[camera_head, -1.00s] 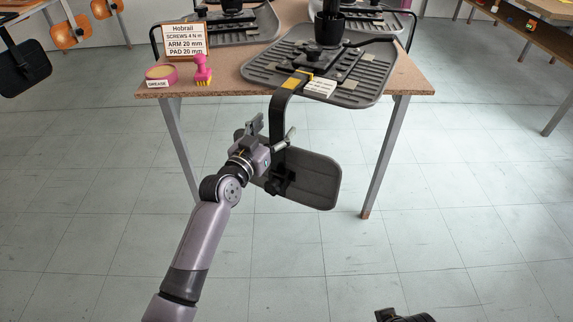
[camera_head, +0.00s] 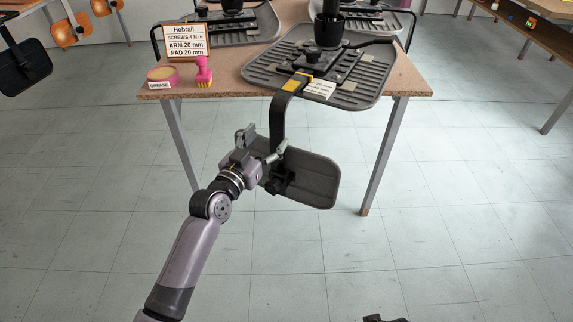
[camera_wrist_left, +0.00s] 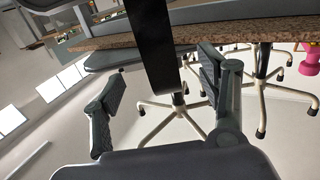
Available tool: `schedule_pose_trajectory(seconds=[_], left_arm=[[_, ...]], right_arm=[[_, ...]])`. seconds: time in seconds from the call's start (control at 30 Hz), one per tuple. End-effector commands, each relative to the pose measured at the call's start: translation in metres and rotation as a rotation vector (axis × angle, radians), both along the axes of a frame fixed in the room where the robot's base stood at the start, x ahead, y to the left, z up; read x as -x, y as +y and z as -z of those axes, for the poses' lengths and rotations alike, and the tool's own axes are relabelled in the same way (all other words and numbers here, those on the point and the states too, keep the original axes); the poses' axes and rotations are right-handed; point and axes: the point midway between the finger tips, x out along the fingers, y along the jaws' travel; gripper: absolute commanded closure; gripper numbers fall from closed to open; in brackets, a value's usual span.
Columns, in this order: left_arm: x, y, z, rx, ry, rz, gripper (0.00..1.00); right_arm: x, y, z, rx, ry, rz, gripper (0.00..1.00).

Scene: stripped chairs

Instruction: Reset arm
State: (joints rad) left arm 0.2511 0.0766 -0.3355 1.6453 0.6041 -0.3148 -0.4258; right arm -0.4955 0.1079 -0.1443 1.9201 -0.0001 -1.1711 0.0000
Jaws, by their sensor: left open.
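My left gripper (camera_head: 264,144) is open in the head view, beside the black bent arm bar (camera_head: 278,118) that hangs from the chair seat plate on the bench. A flat dark grey pad (camera_head: 316,180) is at the bar's lower end, just right of and below the gripper. In the left wrist view, my two spread fingers (camera_wrist_left: 160,72) show with the bar (camera_wrist_left: 151,40) between them in the picture. I cannot tell whether a finger touches it. A small dark piece, seemingly of my right gripper (camera_head: 385,319), shows at the bottom edge; its fingers are cut off.
More chair parts stand behind. The tiled floor (camera_head: 460,220) before the bench is clear.

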Motion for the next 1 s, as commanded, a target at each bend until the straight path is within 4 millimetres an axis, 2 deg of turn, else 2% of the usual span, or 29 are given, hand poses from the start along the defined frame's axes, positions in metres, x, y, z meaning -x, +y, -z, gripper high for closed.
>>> schedule_pose_trajectory(seconds=[0.47, 0.57, 0.67, 0.77, 0.8, 0.9, 1.0], left_arm=[[0.001, 0.000, 0.000, 0.000, -0.001, 0.000, 0.33], [0.004, 0.001, 0.008, -0.006, 0.018, 0.000, 0.33], [0.018, 0.006, 0.039, -0.033, 0.094, 0.000, 0.33], [0.047, 0.016, 0.092, -0.083, 0.233, -0.005, 0.33], [0.063, 0.022, 0.117, -0.106, 0.305, -0.011, 0.33], [0.108, 0.042, 0.177, -0.169, 0.485, -0.033, 0.33], [0.160, 0.065, 0.229, -0.231, 0.664, -0.068, 0.33]], right_arm=[[0.000, 0.000, 0.002, 0.000, 0.000, 0.000, 0.60], [0.000, 0.000, 0.002, 0.000, 0.000, 0.000, 0.60], [0.000, 0.000, 0.002, 0.000, 0.000, 0.000, 0.60], [0.000, 0.000, 0.002, 0.000, 0.000, 0.000, 0.60], [0.000, 0.000, 0.002, 0.000, 0.000, 0.000, 0.60], [0.000, 0.000, 0.002, 0.000, 0.000, 0.000, 0.60], [0.000, 0.000, 0.002, 0.000, 0.001, 0.000, 0.60]])
